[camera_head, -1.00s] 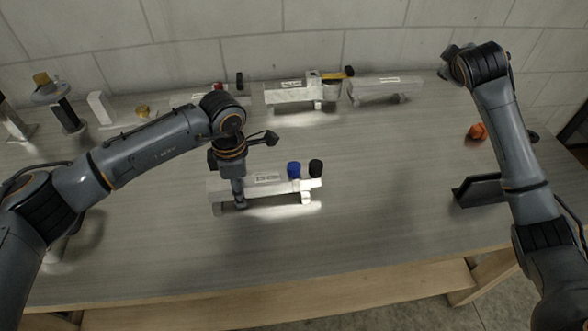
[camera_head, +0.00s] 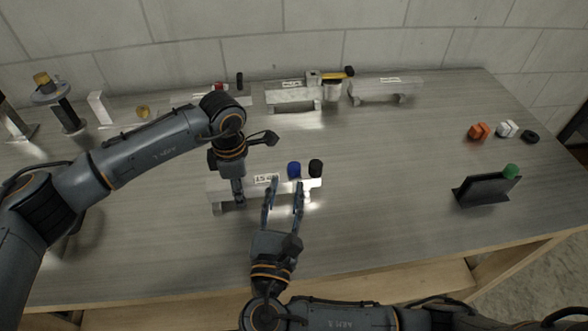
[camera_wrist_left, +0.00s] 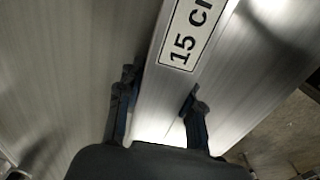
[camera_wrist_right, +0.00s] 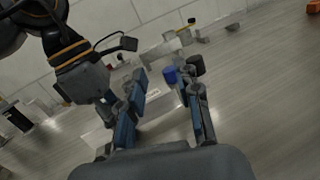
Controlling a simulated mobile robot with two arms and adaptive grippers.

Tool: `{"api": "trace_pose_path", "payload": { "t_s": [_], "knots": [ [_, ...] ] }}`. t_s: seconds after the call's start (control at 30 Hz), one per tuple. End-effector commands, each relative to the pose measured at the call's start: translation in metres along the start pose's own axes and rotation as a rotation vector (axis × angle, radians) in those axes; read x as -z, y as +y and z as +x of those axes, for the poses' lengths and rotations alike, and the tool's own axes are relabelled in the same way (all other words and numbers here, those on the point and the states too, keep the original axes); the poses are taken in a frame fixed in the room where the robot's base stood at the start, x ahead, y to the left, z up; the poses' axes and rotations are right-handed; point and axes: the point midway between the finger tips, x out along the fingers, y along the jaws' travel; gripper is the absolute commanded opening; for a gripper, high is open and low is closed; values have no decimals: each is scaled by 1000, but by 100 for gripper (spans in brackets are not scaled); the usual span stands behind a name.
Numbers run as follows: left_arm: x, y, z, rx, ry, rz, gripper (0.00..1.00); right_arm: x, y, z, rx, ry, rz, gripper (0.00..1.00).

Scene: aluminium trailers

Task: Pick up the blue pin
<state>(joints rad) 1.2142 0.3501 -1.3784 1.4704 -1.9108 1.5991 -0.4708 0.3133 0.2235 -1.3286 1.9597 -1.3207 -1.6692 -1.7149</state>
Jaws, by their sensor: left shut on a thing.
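The blue pin (camera_head: 294,170) stands upright near the right end of a light aluminium trailer (camera_head: 228,186), beside a black pin (camera_head: 316,168). The blue pin also shows in the right wrist view (camera_wrist_right: 170,75), beyond my right fingers. My left gripper (camera_head: 238,192) is shut on the left part of the trailer; in the left wrist view its fingers (camera_wrist_left: 158,110) straddle the bar beside a "15 cm" label (camera_wrist_left: 185,50). My right gripper (camera_head: 284,190) is open and empty, its fingers pointing away toward the trailer, just in front of the blue pin and apart from it.
More trailers (camera_head: 290,98) stand along the back wall. At the right are a dark angled stand (camera_head: 482,190) with a green piece (camera_head: 511,171), an orange piece (camera_head: 478,131), a white piece (camera_head: 507,129) and a black ring (camera_head: 530,136). The table between is clear.

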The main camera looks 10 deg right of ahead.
Motion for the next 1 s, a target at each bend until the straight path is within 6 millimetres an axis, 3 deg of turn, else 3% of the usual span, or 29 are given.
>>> {"api": "trace_pose_path", "payload": {
  "t_s": [0.03, 0.1, 0.23, 0.5, 0.77, 1.0],
  "knots": [
    [0, 0, 0, 1, 0, 0, 0, 6, -2, -19, -15, 32, -33, 33],
    [0, 0, 0, 1, -1, 0, 0, 11, -6, -35, -27, 64, -67, 33],
    [0, 0, 0, 0, -1, 0, 0, 15, -8, -39, -37, 88, -98, 33],
    [0, 0, 0, 0, -1, 0, 0, 20, -7, 7, -37, 88, -101, 33],
    [0, 0, 0, 0, 0, 0, 0, 24, -7, 27, -37, 91, -100, 33],
    [0, 0, 0, 0, 0, 0, 0, 32, -8, 62, -37, 89, -100, 33]
  ]
}}
